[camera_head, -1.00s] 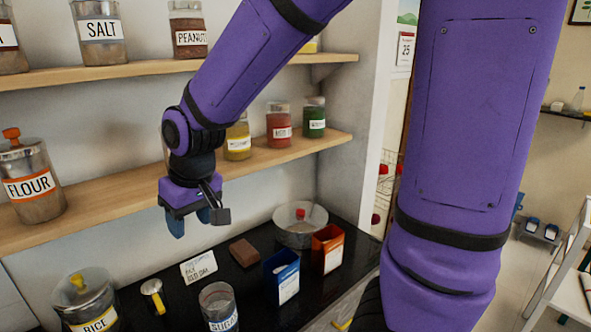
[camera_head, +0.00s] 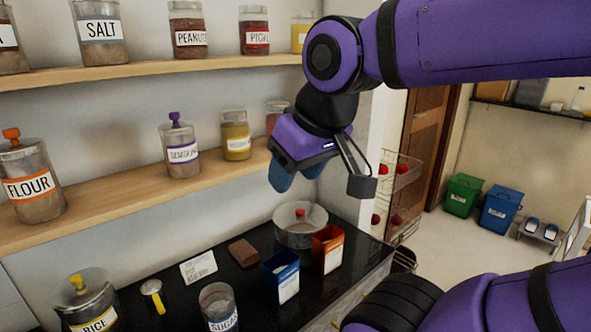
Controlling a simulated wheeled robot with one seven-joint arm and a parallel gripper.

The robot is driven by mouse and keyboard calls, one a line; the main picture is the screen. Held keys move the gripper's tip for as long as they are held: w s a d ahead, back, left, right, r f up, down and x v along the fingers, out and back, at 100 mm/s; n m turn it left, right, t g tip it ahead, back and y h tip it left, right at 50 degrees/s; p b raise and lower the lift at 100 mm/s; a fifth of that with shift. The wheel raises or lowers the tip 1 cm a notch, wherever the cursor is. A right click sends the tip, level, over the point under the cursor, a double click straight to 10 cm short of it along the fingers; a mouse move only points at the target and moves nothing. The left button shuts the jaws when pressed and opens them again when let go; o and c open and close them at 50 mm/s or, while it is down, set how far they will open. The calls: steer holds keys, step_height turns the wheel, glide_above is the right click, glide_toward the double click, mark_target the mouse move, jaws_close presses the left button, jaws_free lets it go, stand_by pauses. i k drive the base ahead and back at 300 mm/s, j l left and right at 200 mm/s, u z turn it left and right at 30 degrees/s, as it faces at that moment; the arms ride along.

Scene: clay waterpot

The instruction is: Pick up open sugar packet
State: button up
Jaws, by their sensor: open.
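Two open-topped packets stand upright on the black counter. One is a blue packet (camera_head: 282,277) with white contents at its top. The other is an orange packet (camera_head: 327,249) just behind it to the right. Both have white labels too small to read, so I cannot tell from print which is sugar. A glass jar labelled SUGAR (camera_head: 219,308) stands left of the blue packet. My gripper (camera_head: 321,182) is open and empty, well above the counter and the packets, pointing downward, with its fingers apart.
A clear round container (camera_head: 300,228) with a red knob stands behind the packets. A brown block (camera_head: 243,252), a white card (camera_head: 198,267), a yellow-handled scoop (camera_head: 153,297) and the RICE jar (camera_head: 86,300) are on the counter. Jars line the wooden shelf (camera_head: 130,210) close to my gripper.

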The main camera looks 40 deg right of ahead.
mark_target(282, 271)
steer(key=k+l+u, duration=0.15)
steer(key=k+l, duration=0.15)
steer(key=k, duration=0.15)
steer(key=k+l+u, duration=0.15)
steer(key=k, duration=0.3)
steer(key=k+l+u, duration=0.15)
steer(key=k+l, duration=0.2)
steer(key=k, duration=0.1)
